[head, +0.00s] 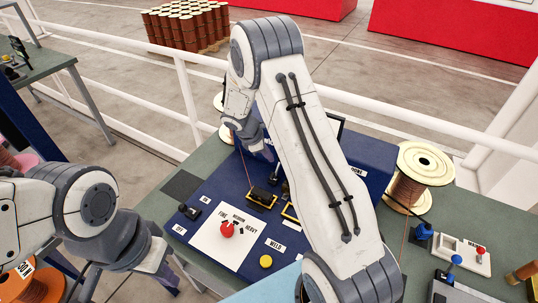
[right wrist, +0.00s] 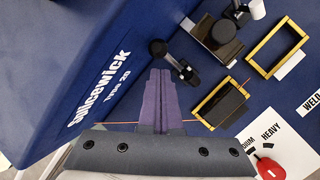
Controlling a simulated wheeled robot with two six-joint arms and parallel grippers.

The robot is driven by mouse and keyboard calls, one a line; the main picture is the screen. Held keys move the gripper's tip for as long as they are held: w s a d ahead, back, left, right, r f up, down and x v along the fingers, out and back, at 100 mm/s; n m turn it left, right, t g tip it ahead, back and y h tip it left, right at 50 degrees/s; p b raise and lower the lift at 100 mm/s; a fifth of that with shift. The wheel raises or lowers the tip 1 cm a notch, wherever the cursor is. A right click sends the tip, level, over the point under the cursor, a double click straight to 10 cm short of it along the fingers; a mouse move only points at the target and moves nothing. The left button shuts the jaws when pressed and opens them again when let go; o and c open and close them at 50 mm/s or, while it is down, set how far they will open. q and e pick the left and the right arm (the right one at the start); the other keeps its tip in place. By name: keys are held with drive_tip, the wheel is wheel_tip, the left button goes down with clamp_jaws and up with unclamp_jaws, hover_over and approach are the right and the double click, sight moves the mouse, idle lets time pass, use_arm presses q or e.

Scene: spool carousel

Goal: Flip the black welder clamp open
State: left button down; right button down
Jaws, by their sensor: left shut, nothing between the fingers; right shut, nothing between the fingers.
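The blue welder (head: 225,230) stands on the green bench; its "Splicewick Type 20" face (right wrist: 95,90) shows in the right wrist view. A black clamp block (right wrist: 230,107) lies in a yellow frame on the welder top; it also shows in the head view (head: 263,193). I cannot tell for sure whether it is closed. My right gripper (right wrist: 160,73) is shut and empty, to the left of the clamp and apart from it. In the head view the right gripper (head: 268,155) is partly hidden. My left gripper (head: 172,283) is shut and empty at lower left, away from the clamp.
An orange wire (right wrist: 118,123) runs past my right fingers toward the clamp. A second yellow frame (right wrist: 303,32) and black-knobbed levers (right wrist: 158,48) are close by. The panel has a red knob (head: 227,230) and yellow button (head: 266,262). A spool (head: 425,160) stands right.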

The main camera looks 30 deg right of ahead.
drive_tip(key=shift+s+a+f, duration=0.25)
drive_tip(key=shift+a, duration=0.15)
drive_tip(key=shift+a+r, duration=0.1)
drive_tip(key=w+a+r+b, duration=0.2)
drive_tip(key=w+a+r, duration=0.1)
drive_tip(key=r, duration=0.7)
drive_tip(key=shift+w+r, duration=0.15)
drive_tip(key=shift+w, duration=0.45)
